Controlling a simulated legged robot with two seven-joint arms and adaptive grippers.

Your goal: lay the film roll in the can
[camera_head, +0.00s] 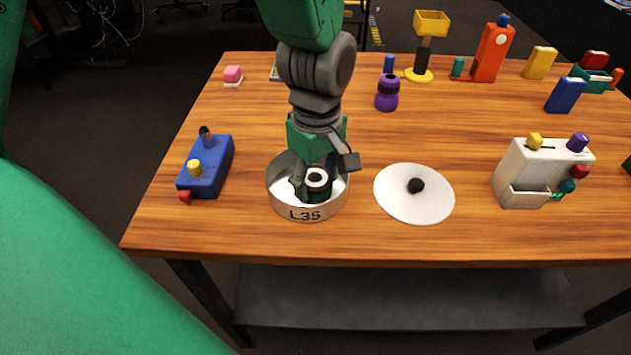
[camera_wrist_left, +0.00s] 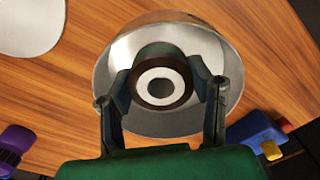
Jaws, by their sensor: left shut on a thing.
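The film roll (camera_head: 318,177) is a small dark roll with a white ring and a dark centre. My left gripper (camera_head: 325,180) reaches down into the can and is shut on the film roll. In the left wrist view, the fingers (camera_wrist_left: 162,95) grip the roll (camera_wrist_left: 160,86) from both sides, inside the outline of the can (camera_wrist_left: 205,45). I cannot tell whether the roll touches the can's floor. My right gripper is not in view.
The white round lid (camera_head: 414,203) with a black knob lies right of the can. A blue control box (camera_head: 207,168) stands to the left, a white panel box (camera_head: 540,175) to the right. A purple bottle (camera_head: 387,93) and several coloured objects stand behind. The front table strip is clear.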

